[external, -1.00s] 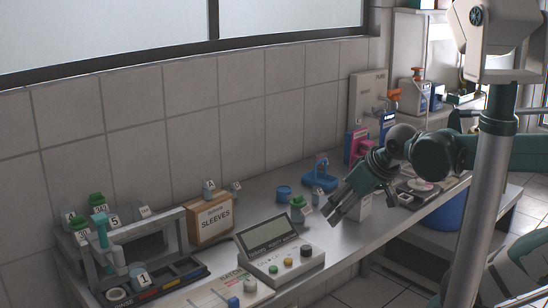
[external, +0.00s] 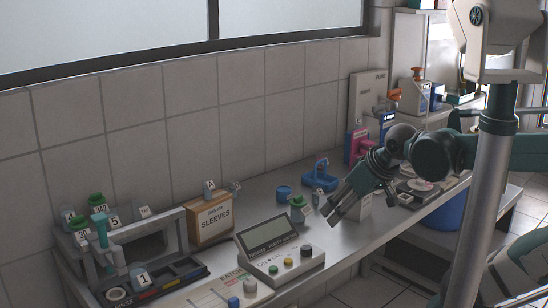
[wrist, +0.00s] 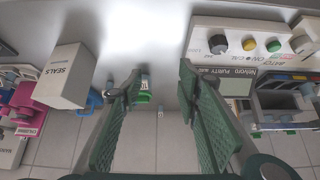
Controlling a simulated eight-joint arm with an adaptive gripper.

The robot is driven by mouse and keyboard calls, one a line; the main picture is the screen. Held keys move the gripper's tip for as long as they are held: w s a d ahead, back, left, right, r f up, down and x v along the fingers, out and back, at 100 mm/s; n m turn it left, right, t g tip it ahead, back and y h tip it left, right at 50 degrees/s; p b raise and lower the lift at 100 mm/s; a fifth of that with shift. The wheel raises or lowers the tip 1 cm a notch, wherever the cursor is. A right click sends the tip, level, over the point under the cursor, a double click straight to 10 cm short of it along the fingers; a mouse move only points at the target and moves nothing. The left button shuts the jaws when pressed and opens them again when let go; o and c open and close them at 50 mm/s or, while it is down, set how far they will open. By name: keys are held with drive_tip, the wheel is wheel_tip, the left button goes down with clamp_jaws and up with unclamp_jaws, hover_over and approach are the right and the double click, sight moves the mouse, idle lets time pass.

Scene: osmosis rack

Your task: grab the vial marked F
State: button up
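Several small vials with white labels stand about the bench, and I cannot make out an F on any of them. A green-capped vial (external: 299,208) stands right of the grey console, just left of my gripper. A grey vial (external: 318,197) stands behind it. Others stand at the left rack, including one marked 5 (external: 113,221) and one marked 1 (external: 140,278). My gripper (external: 336,212) is above the bench. In the wrist view my gripper (wrist: 160,82) is open and empty, with a green cap (wrist: 143,98) beside the left finger.
The grey console (external: 281,258) with knobs and a screen stands at the front centre. The sleeves box (external: 211,220) is behind it. A blue stand (external: 319,176) and a pink item (external: 357,145) are further back. A white seals box (wrist: 66,76) is left in the wrist view.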

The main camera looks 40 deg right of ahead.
drive_tip(key=w+p, duration=0.1)
drive_tip(key=m+g+p, duration=0.2)
drive_tip(key=g+p, duration=0.1)
drive_tip(key=p, duration=1.4)
hover_over(318, 188)
drive_tip(key=s, duration=0.2)
drive_tip(key=shift+f+h, duration=0.4)
drive_tip(key=shift+f, duration=1)
drive_tip(key=shift+b, duration=0.3)
drive_tip(key=shift+x, duration=1.25)
drive_tip(key=shift+a+f, duration=0.15)
drive_tip(key=shift+b+x, duration=0.5)
drive_tip(key=shift+x, duration=2)
drive_tip(key=shift+a, duration=0.15)
